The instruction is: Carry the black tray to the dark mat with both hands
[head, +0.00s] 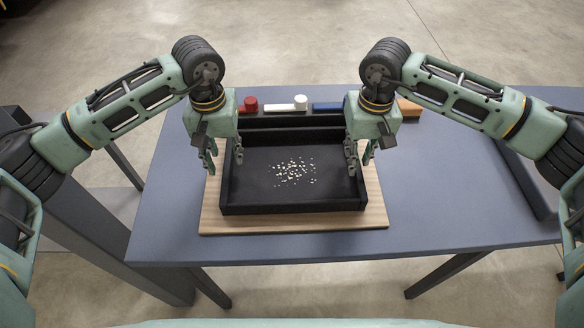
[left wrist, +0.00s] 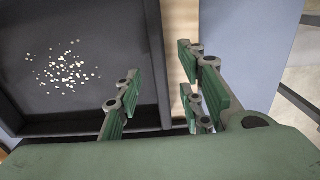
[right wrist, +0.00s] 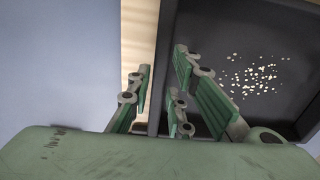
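The black tray (head: 290,208) lies flat on a pale wooden board (head: 300,222) on the table, with small pale bits (head: 295,172) scattered on its floor. My left gripper (head: 211,160) is at the tray's left wall; in the left wrist view its fingers (left wrist: 155,95) are apart, with the wall between them. My right gripper (head: 360,160) is at the right wall; in the right wrist view its fingers (right wrist: 160,95) are also apart, on either side of that wall. Neither looks closed on it. I cannot clearly make out the dark mat.
Behind the tray is a row with a red piece (head: 249,104), a white piece (head: 299,102), a blue piece (head: 328,107) and an orange-brown piece (head: 408,107). The blue-grey table (head: 450,200) is clear right of the board. A dark raised strip (head: 525,180) lies near its right end.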

